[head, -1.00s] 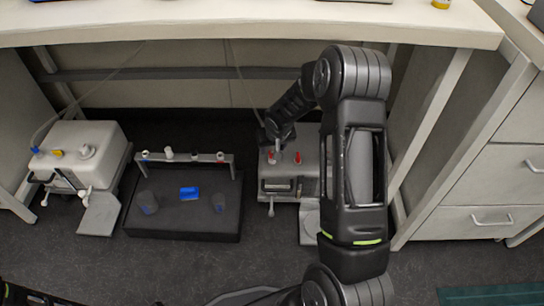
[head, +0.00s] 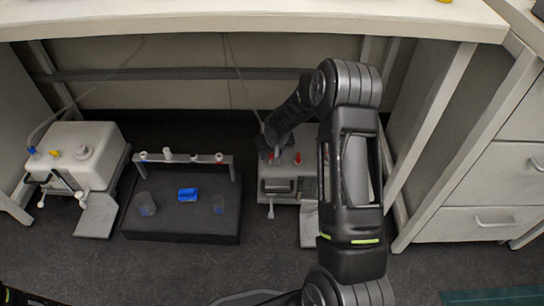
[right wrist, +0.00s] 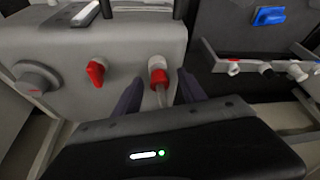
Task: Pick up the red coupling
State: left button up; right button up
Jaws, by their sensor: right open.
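The red coupling (right wrist: 157,64) is a red and white collar with a thin pale tube, set on the wall of a light grey unit in the right wrist view. In the head view it is the left of two red parts (head: 272,158) on the right-hand unit. My right gripper (right wrist: 160,92) is open, with one dark finger on each side of the coupling and tube. I cannot tell whether the fingers touch it. In the head view my right gripper (head: 271,145) is just behind the coupling, mostly dark and small. My left gripper is not in view.
A red valve handle (right wrist: 96,73) sits close beside the coupling. A dark platform (head: 185,230) with a rack (head: 188,157) of several couplings and a blue piece (head: 187,195) stands to the left. A second white unit (head: 85,145) is further left. The bench top (head: 200,22) overhangs behind.

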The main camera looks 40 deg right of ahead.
jog(key=shift+c, duration=0.4)
grip_shut()
